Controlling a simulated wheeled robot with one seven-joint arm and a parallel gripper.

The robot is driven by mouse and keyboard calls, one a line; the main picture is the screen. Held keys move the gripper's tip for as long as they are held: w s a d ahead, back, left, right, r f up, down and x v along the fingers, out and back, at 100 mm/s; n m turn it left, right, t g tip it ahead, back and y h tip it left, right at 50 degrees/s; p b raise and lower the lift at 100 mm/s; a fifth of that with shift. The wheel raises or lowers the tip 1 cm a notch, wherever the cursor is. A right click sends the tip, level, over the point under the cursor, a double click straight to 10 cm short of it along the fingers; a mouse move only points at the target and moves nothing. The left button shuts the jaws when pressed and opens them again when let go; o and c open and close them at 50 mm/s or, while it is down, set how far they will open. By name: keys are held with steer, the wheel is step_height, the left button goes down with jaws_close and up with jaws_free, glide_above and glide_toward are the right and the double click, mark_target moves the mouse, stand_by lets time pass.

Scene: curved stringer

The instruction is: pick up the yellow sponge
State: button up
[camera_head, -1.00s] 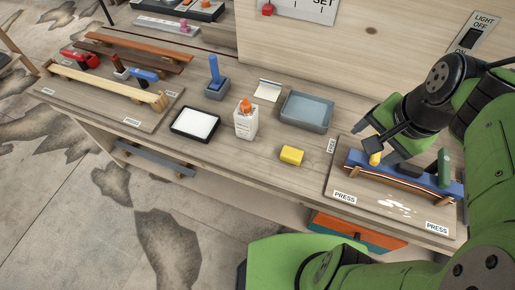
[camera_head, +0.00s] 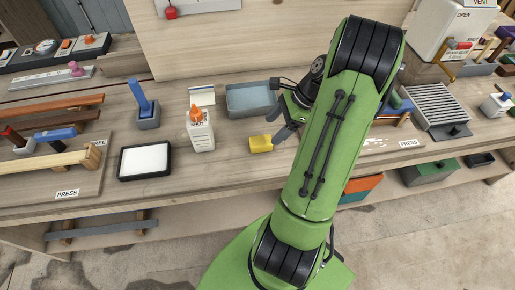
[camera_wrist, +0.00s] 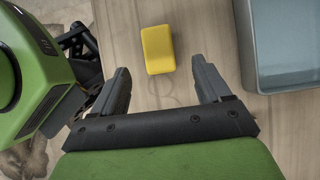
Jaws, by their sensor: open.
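The yellow sponge (camera_head: 260,144) is a small block on the wooden workbench, in front of the grey tray. In the wrist view the sponge (camera_wrist: 158,49) lies flat just beyond my fingertips, roughly in line with the gap between them. My gripper (camera_wrist: 162,80) is open and empty, with one grey finger on each side of that gap. In the head view my gripper (camera_head: 279,126) is near the sponge's right side, partly hidden behind my green arm.
A grey-blue tray (camera_head: 230,103) stands behind the sponge, and on the right in the wrist view (camera_wrist: 248,60). A glue bottle (camera_head: 200,134) with an orange cap and a white pad in a black frame (camera_head: 120,164) are to the left. Bare bench lies around the sponge.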

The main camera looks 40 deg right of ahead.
mark_target(261, 140)
steer(key=b+x, duration=0.1)
steer(key=x, duration=0.1)
steer(key=b+x, duration=0.1)
steer(key=x, duration=0.2)
steer(key=b+x, duration=0.1)
steer(key=x, duration=0.1)
steer(key=shift+w+a+f, duration=0.1)
steer(key=shift+w+a, duration=0.05)
steer(key=shift+a, duration=0.25)
steer(key=c, duration=1)
step_height(261, 140, up, 10)
steer(key=p, duration=0.4)
steer(key=shift+r+p, duration=0.2)
steer(key=shift+p, duration=0.2)
steer(key=shift+c, duration=0.2)
steer(key=o, duration=0.4)
steer(key=shift+f, duration=0.1)
steer(key=c, duration=0.3)
